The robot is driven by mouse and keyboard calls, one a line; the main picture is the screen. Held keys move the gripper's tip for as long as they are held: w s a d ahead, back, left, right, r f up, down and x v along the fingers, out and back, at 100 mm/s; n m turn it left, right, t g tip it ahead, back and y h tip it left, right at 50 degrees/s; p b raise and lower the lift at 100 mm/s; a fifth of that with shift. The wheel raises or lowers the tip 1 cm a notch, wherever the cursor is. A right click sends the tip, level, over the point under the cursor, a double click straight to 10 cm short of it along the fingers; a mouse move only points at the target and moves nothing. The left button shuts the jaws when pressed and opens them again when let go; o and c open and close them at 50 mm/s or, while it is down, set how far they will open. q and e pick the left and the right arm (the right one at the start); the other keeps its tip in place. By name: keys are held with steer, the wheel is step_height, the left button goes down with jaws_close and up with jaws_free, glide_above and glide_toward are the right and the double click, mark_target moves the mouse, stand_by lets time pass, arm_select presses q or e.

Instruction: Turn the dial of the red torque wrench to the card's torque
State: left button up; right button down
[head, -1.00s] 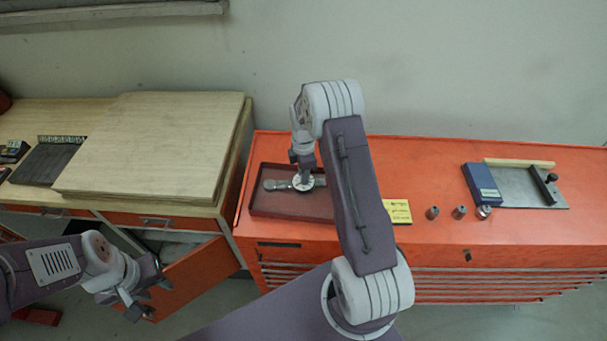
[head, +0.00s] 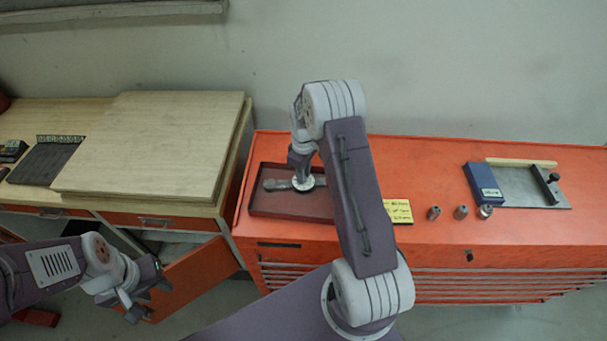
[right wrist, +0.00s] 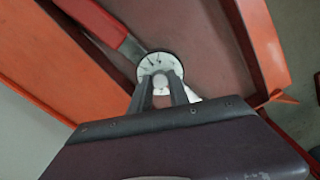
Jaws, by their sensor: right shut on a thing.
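The torque wrench lies in a dark red tray (head: 285,206); its grey shaft (head: 277,184) shows in the head view. In the right wrist view its red handle (right wrist: 98,22) runs to the upper left from a white round dial (right wrist: 152,62) with dark marks. My right gripper (right wrist: 161,84) points down at the dial and is shut on its small pale centre knob (right wrist: 160,78). The dial reading is too small to tell. The yellow card (head: 398,211) lies right of the tray; its writing is not legible. My left gripper (head: 150,298) is open and empty, low at the left.
The orange cabinet top (head: 430,165) is clear behind the card. Several metal sockets (head: 460,212) stand right of the card. A blue box (head: 483,184) and a metal plate (head: 525,190) lie further right. A wooden board (head: 150,150) and an open cabinet door (head: 200,275) are at the left.

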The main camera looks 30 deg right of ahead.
steer(key=m, duration=0.6)
steer(key=shift+s+f, duration=0.1)
steer(key=m, duration=0.6)
stand_by(0.5)
steer(key=c, duration=1.2)
jaws_free()
steer(key=shift+c, duration=0.2)
